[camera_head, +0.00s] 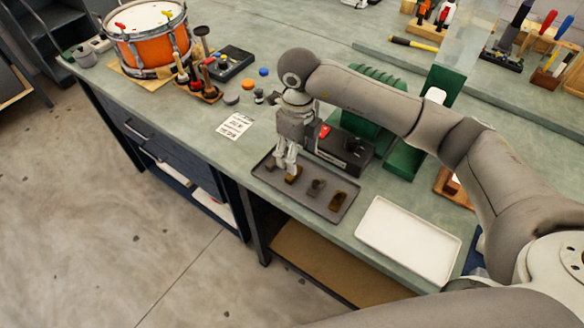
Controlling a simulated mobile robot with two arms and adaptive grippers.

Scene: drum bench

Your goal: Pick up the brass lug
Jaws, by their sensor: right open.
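A dark shallow tray (325,212) lies near the front edge of the bench and holds several small metal pieces in a row. A golden-brown piece (294,177), which looks like a brass lug, is right by my right gripper's fingertips. A greyer piece (317,187) and a brown piece (339,201) lie to its right. My right gripper (286,170) points down over the left part of the tray, open. Its fingers partly cover the left end of the row, and I cannot tell whether they touch a piece. My left gripper is out of view.
A white tray (408,241) lies to the right of the dark tray. A dark box with a red button (343,150) stands just behind it. A paper card (235,126), tools in a holder (197,88) and an orange drum (150,48) are to the left.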

